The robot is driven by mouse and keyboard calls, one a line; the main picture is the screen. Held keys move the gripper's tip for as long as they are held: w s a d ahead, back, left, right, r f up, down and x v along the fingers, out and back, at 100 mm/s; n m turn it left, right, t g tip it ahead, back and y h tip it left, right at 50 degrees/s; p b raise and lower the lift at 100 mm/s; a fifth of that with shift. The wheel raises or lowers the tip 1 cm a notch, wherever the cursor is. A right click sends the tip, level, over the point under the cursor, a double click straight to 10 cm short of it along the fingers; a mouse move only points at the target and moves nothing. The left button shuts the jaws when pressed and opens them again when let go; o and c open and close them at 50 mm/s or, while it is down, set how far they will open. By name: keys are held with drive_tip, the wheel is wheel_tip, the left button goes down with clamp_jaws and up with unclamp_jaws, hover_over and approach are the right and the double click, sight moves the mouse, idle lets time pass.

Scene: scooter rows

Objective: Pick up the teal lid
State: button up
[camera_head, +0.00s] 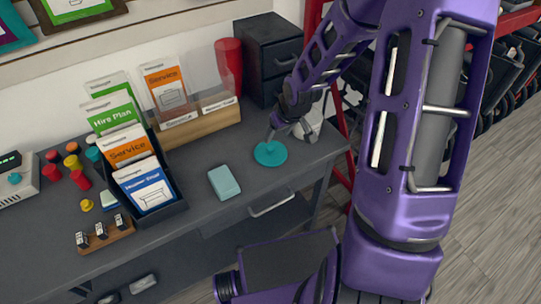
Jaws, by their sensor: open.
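A flat round teal lid (270,154) lies on the dark grey workbench near its right end. My gripper (274,135) is above the lid and points down, its fingers close to the lid's back edge. The fingers are small and partly dark here. The jaws are open, and I cannot tell whether they touch the lid.
A teal box (223,182) lies left of the lid. A brochure rack (165,212), a wooden leaflet holder (203,124) and a black drawer unit (272,57) stand farther left and behind. The workbench (222,220) is bare in front of the teal box.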

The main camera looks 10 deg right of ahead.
sight(271, 148)
drive_tip(key=x, duration=0.3)
drive_tip(key=shift+w+f+b, duration=0.15)
drive_tip(key=shift+f+b, duration=0.15)
drive_tip(key=shift+f, duration=0.05)
drive_tip(key=shift+b+x, duration=0.6)
drive_tip(key=shift+x, duration=2.05)
drive_tip(key=shift+a, duration=0.1)
drive_tip(key=shift+c, duration=0.2)
clamp_jaws()
